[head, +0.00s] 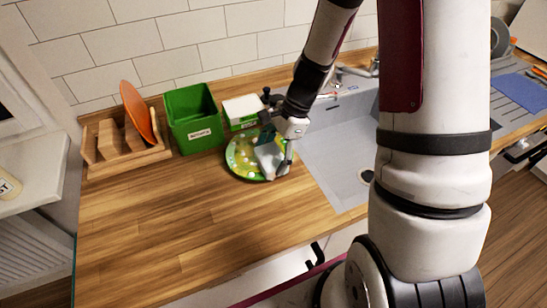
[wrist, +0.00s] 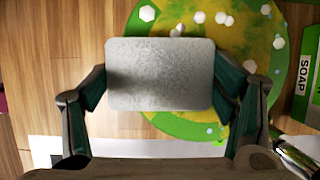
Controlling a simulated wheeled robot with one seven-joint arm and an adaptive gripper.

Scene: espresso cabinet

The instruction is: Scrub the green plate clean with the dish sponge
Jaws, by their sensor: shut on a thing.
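The green plate (head: 241,154) lies on the wooden counter just left of the sink. In the wrist view the green plate (wrist: 200,124) has yellowish-brown smears and several small white and pale blue bits on it. My gripper (head: 277,146) is over the plate's right part. In the wrist view my gripper (wrist: 160,95) is shut on the dish sponge (wrist: 160,72), a pale grey rounded block held between its two fingers. The sponge (head: 268,157) overlaps the plate in both views; I cannot tell whether it touches it. It hides part of the plate.
A green bin (head: 194,120) and a green box with white top (head: 243,110) stand behind the plate. A wooden rack (head: 110,146) holds an orange plate (head: 136,112) at the left. The grey sink (head: 335,160) is to the right. Front-left counter is clear. A SOAP label (wrist: 303,75) shows in the wrist view.

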